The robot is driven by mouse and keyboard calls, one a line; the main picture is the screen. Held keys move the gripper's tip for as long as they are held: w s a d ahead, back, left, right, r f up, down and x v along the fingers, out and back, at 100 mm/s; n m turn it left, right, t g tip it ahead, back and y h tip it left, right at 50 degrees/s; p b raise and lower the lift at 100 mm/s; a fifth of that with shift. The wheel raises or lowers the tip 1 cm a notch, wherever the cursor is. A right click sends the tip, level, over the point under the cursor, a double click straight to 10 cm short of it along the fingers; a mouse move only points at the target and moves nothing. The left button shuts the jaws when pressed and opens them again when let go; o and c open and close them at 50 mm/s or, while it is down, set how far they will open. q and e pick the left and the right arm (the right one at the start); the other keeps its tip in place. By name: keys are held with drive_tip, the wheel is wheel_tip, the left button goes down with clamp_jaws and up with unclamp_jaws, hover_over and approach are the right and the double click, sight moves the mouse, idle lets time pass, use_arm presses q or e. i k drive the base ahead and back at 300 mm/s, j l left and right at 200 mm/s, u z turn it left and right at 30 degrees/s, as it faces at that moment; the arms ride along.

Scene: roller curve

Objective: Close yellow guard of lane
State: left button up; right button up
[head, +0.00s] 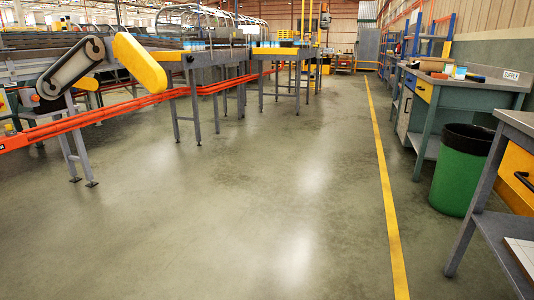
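A yellow guard (139,62), a long plate with rounded ends, hangs tilted at the side of the conveyor lane (26,68) on the left. It stands to the right of a dark belt drive (70,75) with two pulleys. The guard is apart from the drive and does not cover it, so the belt and pulleys are exposed. How the guard is hinged cannot be made out. Neither of my grippers shows in the head view.
An orange rail (150,101) runs along the conveyor's front at low height. A green bin (459,180), a workbench (452,95) and a grey table (490,228) line the right. The floor (240,200) between is clear, with a yellow line (384,180).

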sight(128, 52)
drive_tip(key=i+z, duration=0.1)
drive_tip(key=i, duration=2.45)
drive_tip(key=i+u, duration=0.15)
drive_tip(key=i, duration=0.6)
drive_tip(key=i+l+u, duration=0.1)
drive_tip(key=i, duration=0.65)
drive_tip(key=i+l+u, duration=0.1)
drive_tip(key=i+u, duration=0.3)
drive_tip(key=i+l+u, duration=0.2)
drive_tip(key=u, duration=0.25)
drive_tip(key=i+l+u, duration=0.25)
drive_tip(key=u, duration=0.15)
drive_tip(key=i+l+u, duration=0.15)
drive_tip(key=l+u, duration=0.3)
drive_tip(key=i+l+u, duration=0.2)
drive_tip(key=l, duration=0.15)
drive_tip(key=l+u, duration=0.25)
drive_tip(key=l, duration=0.15)
drive_tip(key=i+l+u, duration=0.2)
drive_tip(key=l, duration=0.2)
drive_tip(key=k, duration=0.05)
